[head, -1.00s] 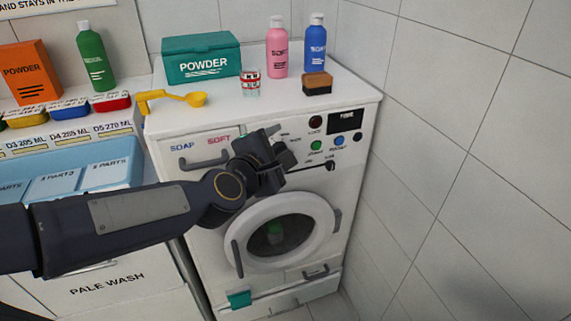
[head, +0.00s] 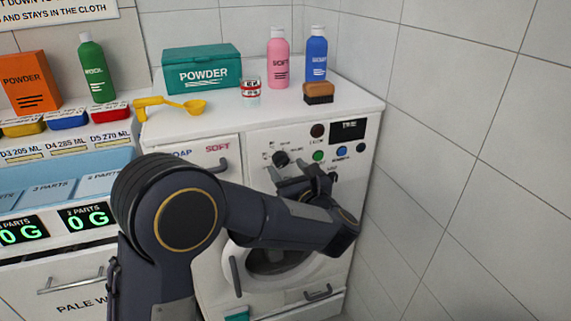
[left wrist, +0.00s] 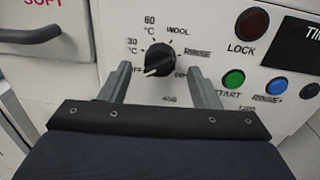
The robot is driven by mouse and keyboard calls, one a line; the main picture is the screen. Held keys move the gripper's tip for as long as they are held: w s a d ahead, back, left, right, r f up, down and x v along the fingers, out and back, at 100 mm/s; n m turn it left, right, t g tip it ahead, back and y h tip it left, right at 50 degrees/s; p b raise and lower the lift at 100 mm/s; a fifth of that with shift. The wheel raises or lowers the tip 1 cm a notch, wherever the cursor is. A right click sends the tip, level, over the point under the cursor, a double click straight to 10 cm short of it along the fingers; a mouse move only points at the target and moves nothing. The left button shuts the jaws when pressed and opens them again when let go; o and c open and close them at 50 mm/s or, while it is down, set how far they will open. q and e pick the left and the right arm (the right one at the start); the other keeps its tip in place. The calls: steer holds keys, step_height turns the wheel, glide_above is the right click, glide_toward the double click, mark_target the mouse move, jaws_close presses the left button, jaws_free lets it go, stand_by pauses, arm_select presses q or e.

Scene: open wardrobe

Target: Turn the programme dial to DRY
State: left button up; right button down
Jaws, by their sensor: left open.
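The black programme dial (head: 280,158) is on the white washing machine's front panel. In the left wrist view, the dial (left wrist: 159,58) has printed labels around it: 30 °C, 60 °C, WOOL and RINSE read clearly. Two short labels low on each side are partly hidden by my fingers, so DRY is not clearly readable. The dial's white mark points to the lower left. My left gripper (head: 290,175) is open just below and in front of the dial. In the wrist view its two fingers (left wrist: 159,70) stand either side of the dial, apart from it. My right gripper is not in view.
To the dial's right are the red LOCK button (left wrist: 251,23), green START button (left wrist: 234,79), blue button (left wrist: 277,86) and display (head: 347,131). The SOFT drawer handle (left wrist: 30,35) is at its left. A sponge (head: 318,93), bottles and the powder box (head: 202,70) stand on top.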

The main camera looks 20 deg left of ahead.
mark_target(281, 161)
arm_select(q)
steer(key=shift+x, duration=1.1)
steer(key=shift+c, duration=0.3)
